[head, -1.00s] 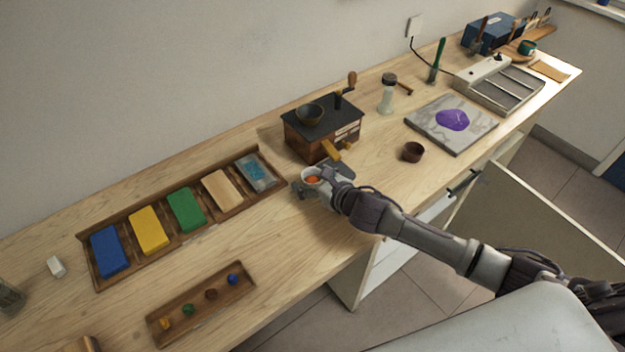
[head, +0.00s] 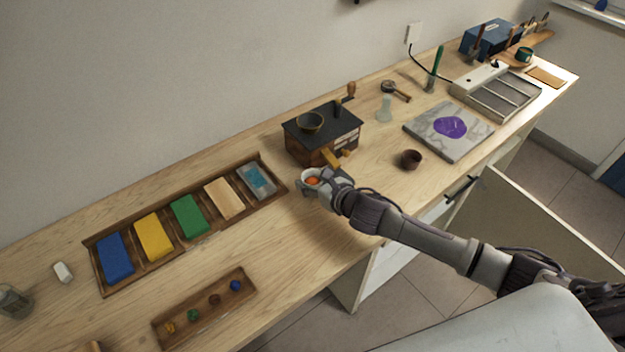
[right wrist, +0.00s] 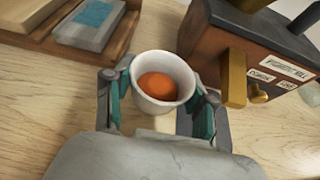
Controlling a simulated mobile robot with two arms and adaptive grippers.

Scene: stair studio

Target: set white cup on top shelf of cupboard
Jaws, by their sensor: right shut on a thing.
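The white cup (head: 309,174) stands upright beside the wooden grinder, near the counter's middle. In the right wrist view the cup (right wrist: 163,101) has an orange round thing (right wrist: 157,86) inside. My right gripper (head: 314,182) is shut on the cup, with one finger on each side, as the right wrist view shows (right wrist: 160,108). Whether the cup's base touches the counter is hidden. A pale open door panel (head: 540,225) is below the counter at the right. No cupboard shelf shows. My left gripper is not in view.
The grinder (head: 322,140) stands close behind the cup. A wooden tray (head: 101,275) of coloured blocks lies to the left, and a smaller tray (head: 217,318) in front. A brown bowl (head: 411,160) and a marble slab (head: 470,140) are to the right.

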